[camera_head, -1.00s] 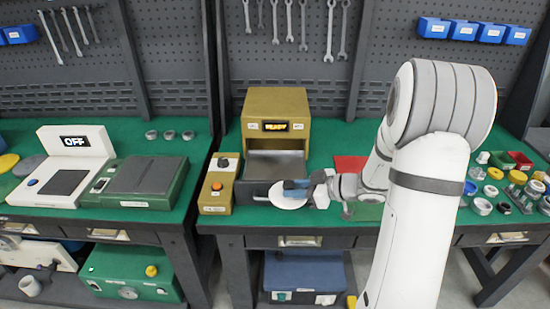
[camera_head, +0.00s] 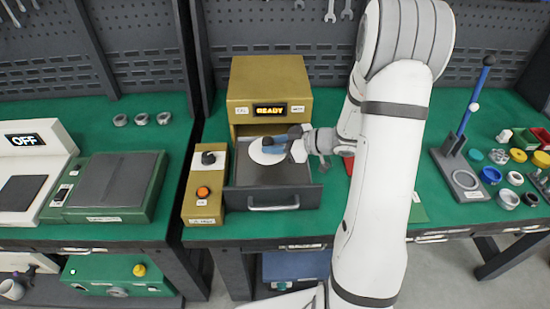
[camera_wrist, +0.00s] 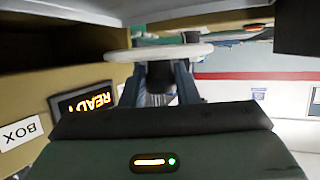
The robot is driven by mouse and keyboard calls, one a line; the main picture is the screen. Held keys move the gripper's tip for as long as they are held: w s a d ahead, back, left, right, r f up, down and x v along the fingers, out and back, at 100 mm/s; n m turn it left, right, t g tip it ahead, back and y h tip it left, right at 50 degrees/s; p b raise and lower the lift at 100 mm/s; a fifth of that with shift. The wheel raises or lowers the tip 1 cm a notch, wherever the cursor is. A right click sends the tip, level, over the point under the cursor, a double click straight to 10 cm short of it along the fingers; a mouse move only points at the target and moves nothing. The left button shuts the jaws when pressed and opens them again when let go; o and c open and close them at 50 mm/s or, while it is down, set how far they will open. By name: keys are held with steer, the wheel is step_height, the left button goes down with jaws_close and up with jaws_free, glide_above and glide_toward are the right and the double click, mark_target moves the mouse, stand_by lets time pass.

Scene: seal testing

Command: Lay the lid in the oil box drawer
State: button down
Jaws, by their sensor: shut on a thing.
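The lid is a white round disc (camera_head: 267,151) held over the open drawer of the oil box (camera_head: 270,87), a mustard-coloured unit whose display reads READY. My gripper (camera_head: 297,146) is shut on the lid from the right side. The lid also shows edge-on in the wrist view (camera_wrist: 158,52), between my gripper's fingers (camera_wrist: 160,82). The dark grey drawer (camera_head: 238,199) is pulled out toward the front, with its handle facing forward. I cannot tell whether the lid touches the drawer floor.
A control box (camera_head: 206,183) with a black knob and an orange button stands left of the drawer. A green and grey device (camera_head: 108,186) sits on the left table. Rings, caps and a stand with a blue handle (camera_head: 474,100) are at the right.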

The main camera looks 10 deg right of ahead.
mark_target(276, 168)
steer(key=shift+d+f, duration=0.15)
steer(key=shift+f, duration=1.4)
steer(key=shift+d+f, duration=0.1)
steer(key=shift+f, duration=1.45)
steer(key=shift+f, duration=0.1)
steer(key=c, duration=1.1)
jaws_free()
